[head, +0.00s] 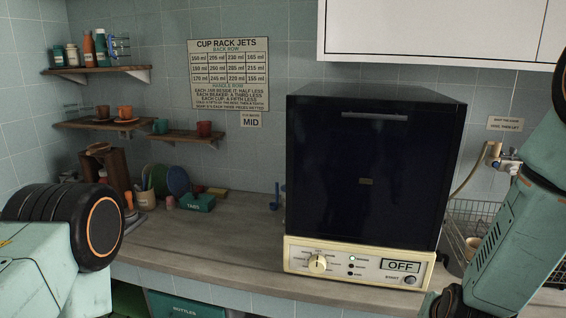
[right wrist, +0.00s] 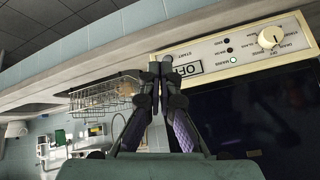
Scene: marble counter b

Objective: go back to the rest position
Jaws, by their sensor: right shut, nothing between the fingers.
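My right gripper (right wrist: 157,68) is shut and empty in the right wrist view. Its fingertips meet in front of the edge of the machine's cream control panel (right wrist: 235,45), covering part of the OFF display; whether they touch it I cannot tell. In the head view my right arm comes in at the right edge, and its dark lower end is at the bottom, beside the panel's right corner. My left arm shows only a teal link and a black joint at the left; its gripper is out of frame.
A dark-fronted machine (head: 372,175) with a closed door stands on the counter (head: 215,245). A wire rack (head: 470,222) and tap stand at right. A green TABS box (head: 198,203) sits at back left. The counter left of the machine is mostly clear.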

